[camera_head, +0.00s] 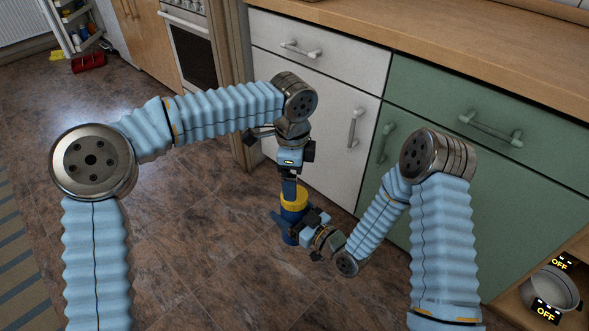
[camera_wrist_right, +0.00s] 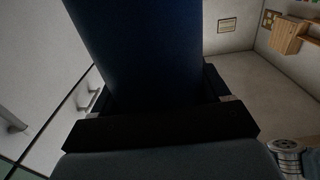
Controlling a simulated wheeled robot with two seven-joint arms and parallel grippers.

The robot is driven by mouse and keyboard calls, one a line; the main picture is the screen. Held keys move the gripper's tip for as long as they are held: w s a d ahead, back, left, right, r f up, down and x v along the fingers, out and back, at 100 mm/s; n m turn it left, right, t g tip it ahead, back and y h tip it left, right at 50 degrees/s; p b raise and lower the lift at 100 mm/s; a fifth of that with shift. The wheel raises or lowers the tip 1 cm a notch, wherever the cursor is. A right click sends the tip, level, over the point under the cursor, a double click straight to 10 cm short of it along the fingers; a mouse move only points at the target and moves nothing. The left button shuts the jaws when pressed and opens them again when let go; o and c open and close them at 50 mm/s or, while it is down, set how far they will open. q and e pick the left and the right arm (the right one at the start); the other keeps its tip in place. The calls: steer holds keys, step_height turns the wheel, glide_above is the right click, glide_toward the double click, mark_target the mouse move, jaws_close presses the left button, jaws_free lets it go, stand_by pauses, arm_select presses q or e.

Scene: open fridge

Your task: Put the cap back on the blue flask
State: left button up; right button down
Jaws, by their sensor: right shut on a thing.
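The blue flask (camera_head: 289,238) is upright above the floor, in front of the white cabinet door. My right gripper (camera_head: 291,219) is shut on its body from the right side. In the right wrist view the dark blue flask (camera_wrist_right: 140,45) fills the space between the jaws. A yellow part (camera_head: 294,201), which looks like the cap, is at the flask's top; I cannot tell whether it is seated. My left gripper (camera_head: 289,188) points straight down at the yellow part, its fingertips at or just above it. Whether its fingers are open or shut is unclear.
A white cabinet (camera_head: 318,128) and green cabinet (camera_head: 480,145) with handles stand close behind the arms, under a wooden worktop (camera_head: 450,45). A metal pot (camera_head: 551,290) is at the lower right. An oven (camera_head: 193,52) is at the back. The brown floor at left is mostly clear.

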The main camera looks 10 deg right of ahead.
arm_select(q)
steer(key=n, duration=0.6)
steer(key=shift+r, duration=0.25)
steer(key=n, duration=0.3)
steer(key=shift+d+r, duration=0.1)
steer(key=shift+r, duration=0.05)
steer(key=n, duration=0.6)
steer(key=shift+w+r+n, duration=0.1)
steer(key=shift+r+n, duration=0.15)
steer(key=shift+n, duration=0.05)
glide_above(294, 218)
steer(key=w, duration=0.3)
steer(key=shift+w+d+f, duration=0.1)
steer(key=shift+f, duration=1.9)
steer(key=shift+w+d+f, duration=0.1)
steer(key=shift+f, duration=1.9)
